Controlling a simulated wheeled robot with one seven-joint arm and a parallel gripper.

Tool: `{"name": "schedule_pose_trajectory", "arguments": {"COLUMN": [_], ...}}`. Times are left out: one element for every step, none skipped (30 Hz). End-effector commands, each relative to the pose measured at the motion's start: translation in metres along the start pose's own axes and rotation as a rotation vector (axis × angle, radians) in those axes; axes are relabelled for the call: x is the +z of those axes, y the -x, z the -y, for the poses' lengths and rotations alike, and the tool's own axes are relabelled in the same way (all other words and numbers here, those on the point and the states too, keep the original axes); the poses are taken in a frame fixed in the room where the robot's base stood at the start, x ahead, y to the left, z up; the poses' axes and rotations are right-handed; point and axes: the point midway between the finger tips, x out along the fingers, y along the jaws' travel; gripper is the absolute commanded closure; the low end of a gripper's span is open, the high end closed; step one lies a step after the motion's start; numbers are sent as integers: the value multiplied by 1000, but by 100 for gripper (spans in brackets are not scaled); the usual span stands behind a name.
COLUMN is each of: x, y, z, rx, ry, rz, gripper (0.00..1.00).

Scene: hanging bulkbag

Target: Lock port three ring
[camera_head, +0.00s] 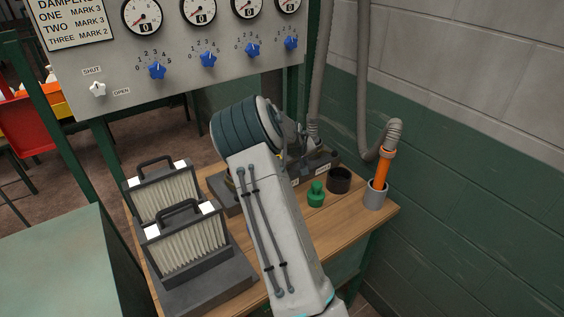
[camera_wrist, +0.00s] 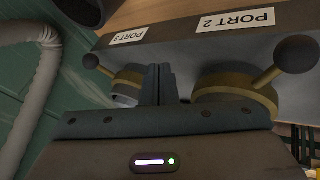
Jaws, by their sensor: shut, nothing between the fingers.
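In the wrist view the port three ring (camera_wrist: 131,78) is a yellowish-brown band with a dark ball-ended lever (camera_wrist: 93,62) sticking out to the left. The PORT 3 label (camera_wrist: 128,37) is above it, upside down. The port two ring (camera_wrist: 232,88) is to the right, its lever pointing up and right. My gripper (camera_wrist: 160,72) is shut and empty, its fingers between the two rings, close to the port three ring's right side. I cannot tell whether they touch it. In the head view my arm hides most of the port block (camera_head: 322,163) and the gripper.
A green knobbed piece (camera_head: 316,194), a dark cup (camera_head: 339,180) and an orange-ended hose (camera_head: 382,168) in a grey holder (camera_head: 375,197) stand on the wooden bench (camera_head: 345,220). Two pleated filters (camera_head: 186,240) stand at left. A gauge panel (camera_head: 215,75) stands behind. The wall closes the right.

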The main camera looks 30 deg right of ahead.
Motion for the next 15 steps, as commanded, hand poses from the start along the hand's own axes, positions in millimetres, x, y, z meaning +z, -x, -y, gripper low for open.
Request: {"name": "schedule_pose_trajectory", "arguments": {"x": [1,0,0,-1,-1,-1,-1,-1,-1,0,-1,-1,-1,0,-1], "y": [2,6,13,19,25,34,40,46,54,60,66,74,80,86,95], "z": [13,17,21,23,24,22,22,22,22,22,22,22,22,22,22], "rx": [-3,-3,-3,-3,-3,-2,-3,-3,-3,-3,-4,-4,-3,-4,-5], "ry": [6,5,4,3,4,1,1,1,1,2,2,2,2,3,2], "rz": [-3,-3,-4,-4,-5,-4,-4,-4,-4,-3,-4,-5,-4,-3,-5], "gripper": [100,100,100,100,100,100,100,100,100,100,100,100,100,100,100]}}
